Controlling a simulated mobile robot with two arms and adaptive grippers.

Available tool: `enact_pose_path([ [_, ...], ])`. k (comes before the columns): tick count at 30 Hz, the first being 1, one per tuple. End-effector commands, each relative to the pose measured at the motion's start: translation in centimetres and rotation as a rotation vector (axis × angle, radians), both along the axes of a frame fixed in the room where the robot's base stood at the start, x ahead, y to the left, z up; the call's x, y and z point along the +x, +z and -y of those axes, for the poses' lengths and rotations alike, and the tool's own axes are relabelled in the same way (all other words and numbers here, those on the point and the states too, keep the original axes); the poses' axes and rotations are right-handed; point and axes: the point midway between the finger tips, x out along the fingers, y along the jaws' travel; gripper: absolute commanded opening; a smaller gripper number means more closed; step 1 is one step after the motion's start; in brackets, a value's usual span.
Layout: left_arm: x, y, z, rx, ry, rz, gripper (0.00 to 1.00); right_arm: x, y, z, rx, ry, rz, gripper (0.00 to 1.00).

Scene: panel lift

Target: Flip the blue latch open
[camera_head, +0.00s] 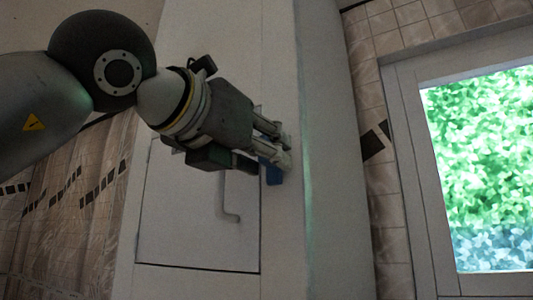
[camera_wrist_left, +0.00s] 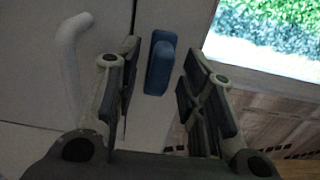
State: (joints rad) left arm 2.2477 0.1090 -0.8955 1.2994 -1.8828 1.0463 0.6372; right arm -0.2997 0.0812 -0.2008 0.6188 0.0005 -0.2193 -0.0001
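The blue latch (camera_head: 273,176) is on the light cabinet front, at the right edge of a square panel door (camera_head: 190,235). In the head view my left gripper (camera_head: 283,150) is at the latch and covers its upper part. In the left wrist view the latch (camera_wrist_left: 160,64) shows between and beyond the two fingers of my left gripper (camera_wrist_left: 158,95). The fingers are spread apart, with a gap on each side of the latch. I cannot tell how far the fingertips reach past it. My right gripper is in neither view.
A pale curved handle (camera_head: 229,205) sticks out from the door left of the latch; it also shows in the left wrist view (camera_wrist_left: 70,60). The cabinet's side edge (camera_head: 305,200) is just right of the latch. Farther right are a tiled wall and a bright window (camera_head: 485,160).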

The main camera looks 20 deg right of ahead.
Motion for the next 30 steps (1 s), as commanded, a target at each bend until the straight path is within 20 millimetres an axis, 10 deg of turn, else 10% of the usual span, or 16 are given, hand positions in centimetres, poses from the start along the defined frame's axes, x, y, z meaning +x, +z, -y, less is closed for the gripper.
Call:
enact_pose_path([
  [15,-6.0,0.0,-7.7,0.002,0.000,0.002,0.38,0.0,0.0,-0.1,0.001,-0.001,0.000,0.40],
  [30,-6.7,-0.1,-8.5,0.002,0.000,0.001,0.38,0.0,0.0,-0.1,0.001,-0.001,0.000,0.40],
])
